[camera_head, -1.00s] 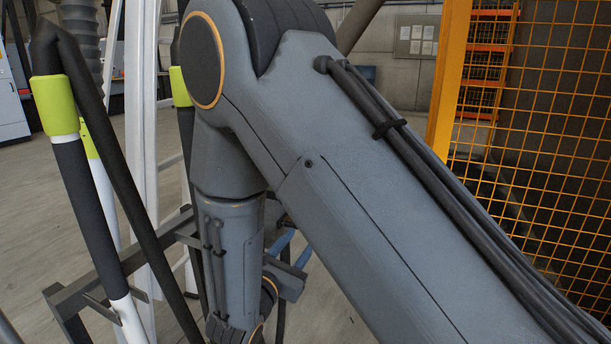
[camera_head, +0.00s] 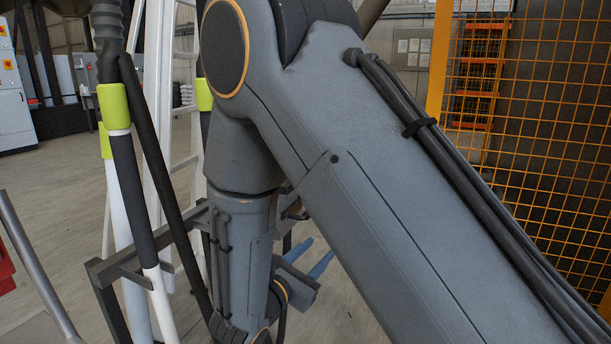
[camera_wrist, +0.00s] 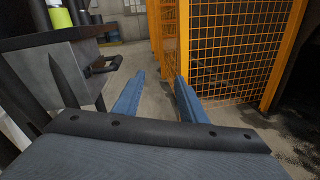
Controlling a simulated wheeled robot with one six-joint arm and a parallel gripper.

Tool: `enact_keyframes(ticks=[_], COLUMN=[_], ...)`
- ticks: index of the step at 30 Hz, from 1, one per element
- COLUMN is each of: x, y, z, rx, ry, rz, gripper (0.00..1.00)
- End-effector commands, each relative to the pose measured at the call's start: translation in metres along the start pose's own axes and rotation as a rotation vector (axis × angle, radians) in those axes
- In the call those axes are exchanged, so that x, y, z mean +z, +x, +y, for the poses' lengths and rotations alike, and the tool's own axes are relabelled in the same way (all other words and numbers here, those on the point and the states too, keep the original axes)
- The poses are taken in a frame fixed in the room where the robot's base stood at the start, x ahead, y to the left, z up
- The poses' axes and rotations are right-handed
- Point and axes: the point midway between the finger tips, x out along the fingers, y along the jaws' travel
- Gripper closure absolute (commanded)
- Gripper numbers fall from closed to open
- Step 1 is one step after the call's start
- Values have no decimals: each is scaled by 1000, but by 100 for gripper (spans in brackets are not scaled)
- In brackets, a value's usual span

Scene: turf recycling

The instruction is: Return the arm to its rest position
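My gripper (camera_wrist: 160,78) shows in the wrist view as two blue fingers standing apart with nothing between them. In the head view my gripper (camera_head: 312,256) is partly hidden behind my arm, with both blue fingers pointing up and to the right. My grey arm fills the middle and right of the head view, bent down at the elbow. The wrist view looks along the fingers toward the floor and the orange mesh fence (camera_wrist: 240,50).
Poles with yellow-green bands (camera_head: 114,107) and a dark metal rack (camera_head: 125,265) stand left of my arm. A white ladder (camera_head: 158,150) is behind them. The orange mesh fence (camera_head: 560,130) stands at right. A red object (camera_head: 5,270) is at the left edge. Floor shows at left.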

Motion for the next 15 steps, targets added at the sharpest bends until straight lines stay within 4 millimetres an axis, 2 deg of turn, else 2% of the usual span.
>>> enact_keyframes(ticks=[8,11,15], x=[33,46,65], y=[11,10,-1], z=[-58,-87,-139], rx=[-236,-354,-574], ry=[96,154,278], rz=[35,57,105], gripper=[62,62,62])
